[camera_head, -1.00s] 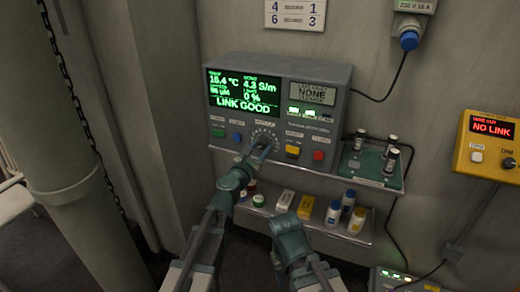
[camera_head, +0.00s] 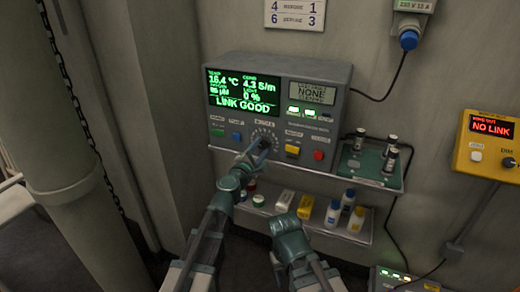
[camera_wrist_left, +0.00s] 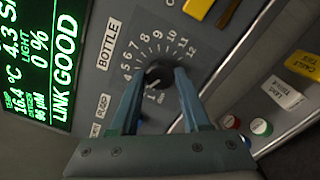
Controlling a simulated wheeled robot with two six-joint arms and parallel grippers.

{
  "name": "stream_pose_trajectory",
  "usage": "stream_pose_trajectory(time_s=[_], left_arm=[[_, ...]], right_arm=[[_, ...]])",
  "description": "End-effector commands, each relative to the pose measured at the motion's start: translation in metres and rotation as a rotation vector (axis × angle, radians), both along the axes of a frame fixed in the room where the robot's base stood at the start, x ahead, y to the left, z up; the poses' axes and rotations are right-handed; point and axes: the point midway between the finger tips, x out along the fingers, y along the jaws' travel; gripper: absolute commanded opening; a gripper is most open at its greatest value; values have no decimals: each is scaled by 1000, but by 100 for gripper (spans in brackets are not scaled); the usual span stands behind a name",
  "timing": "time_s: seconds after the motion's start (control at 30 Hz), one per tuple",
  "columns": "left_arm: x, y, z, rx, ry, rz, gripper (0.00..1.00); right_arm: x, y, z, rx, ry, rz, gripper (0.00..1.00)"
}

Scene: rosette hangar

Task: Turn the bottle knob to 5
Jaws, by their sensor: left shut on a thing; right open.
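The bottle knob (camera_wrist_left: 158,74) is a small dark round knob in the left wrist view, ringed by a printed scale of numbers up to 12 under the word BOTTLE. My left gripper (camera_wrist_left: 160,78) is shut on it, one teal finger on each side. A pale mark low on the knob seems to lie near the 1, but the fingers hide part of the dial and I cannot read the setting surely. In the head view my left gripper (camera_head: 263,145) reaches the dial and covers the knob. My right gripper (camera_head: 286,225) is lower, apart from the panel, open, its fingertips hardly visible.
The grey console (camera_head: 342,95) has a green LINK GOOD screen (camera_head: 243,92) and coloured buttons around the dial. A side tray (camera_head: 372,165) holds dark vials. The lower shelf (camera_head: 300,213) holds bottles and boxes near my right gripper. A yellow NO LINK box (camera_head: 487,148) hangs at right.

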Motion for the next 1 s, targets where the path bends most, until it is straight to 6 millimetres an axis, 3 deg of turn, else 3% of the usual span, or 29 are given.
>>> stream_pose_trajectory(time_s=[0.6, 1.0], left_arm=[[-1, -1, -2, 522, -189, -1, 0], [-2, -1, -2, 712, -258, -2, 0]], right_arm=[[0, 0, -2, 0, 0, 0, 50], [0, 0, -2, 0, 0, 0, 50]])
